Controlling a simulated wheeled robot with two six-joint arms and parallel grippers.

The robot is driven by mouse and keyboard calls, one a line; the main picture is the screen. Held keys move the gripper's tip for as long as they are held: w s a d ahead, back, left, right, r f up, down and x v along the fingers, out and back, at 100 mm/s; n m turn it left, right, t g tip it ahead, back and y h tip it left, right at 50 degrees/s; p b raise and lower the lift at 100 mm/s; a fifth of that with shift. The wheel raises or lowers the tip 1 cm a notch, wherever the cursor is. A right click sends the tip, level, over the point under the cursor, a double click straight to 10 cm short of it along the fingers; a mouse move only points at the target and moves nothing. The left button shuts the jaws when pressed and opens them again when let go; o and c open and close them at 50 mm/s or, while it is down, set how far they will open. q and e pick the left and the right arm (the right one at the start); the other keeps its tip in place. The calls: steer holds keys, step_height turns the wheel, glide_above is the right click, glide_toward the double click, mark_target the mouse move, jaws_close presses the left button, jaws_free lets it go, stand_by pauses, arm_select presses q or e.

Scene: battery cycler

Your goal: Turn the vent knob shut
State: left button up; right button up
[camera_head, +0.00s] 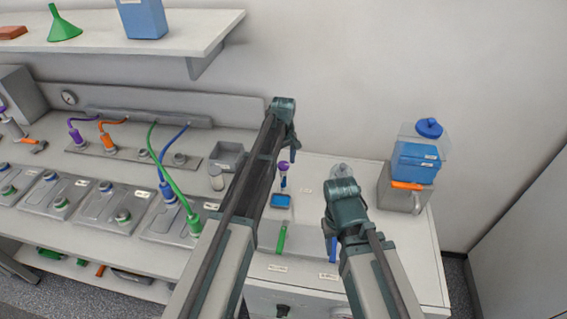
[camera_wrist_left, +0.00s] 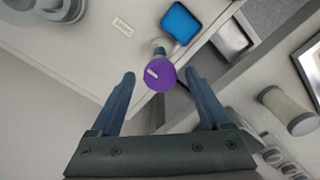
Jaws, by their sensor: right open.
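A purple round knob-like top (camera_wrist_left: 159,77) with a white bar mark shows in the left wrist view, on a blue-grey stem. It stands upright on the white worktop, and also shows in the head view (camera_head: 283,167). My left gripper (camera_wrist_left: 160,73) is open, its fingers apart on either side of the purple top in that picture; contact cannot be seen. A clear tank with blue liquid (camera_head: 415,162) has a blue round cap (camera_head: 429,128). No label shows which one is the vent knob. My right gripper (camera_head: 343,195) is open over the right worktop, its fingertips mostly hidden.
A blue shallow tray (camera_head: 281,200) lies beside the purple-topped piece. A grey open bin (camera_head: 227,155) stands left of it. The tank sits on a grey box (camera_head: 391,190). Coloured cables and grey cell fixtures (camera_head: 103,207) fill the left bench. A shelf (camera_head: 120,37) overhangs it.

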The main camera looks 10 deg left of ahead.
arm_select(q)
jaws_close()
stand_by(0.3)
steer(key=m, duration=0.8)
steer(key=shift+m, duration=0.3)
steer(key=m, duration=0.4)
steer(key=shift+m, duration=2.6)
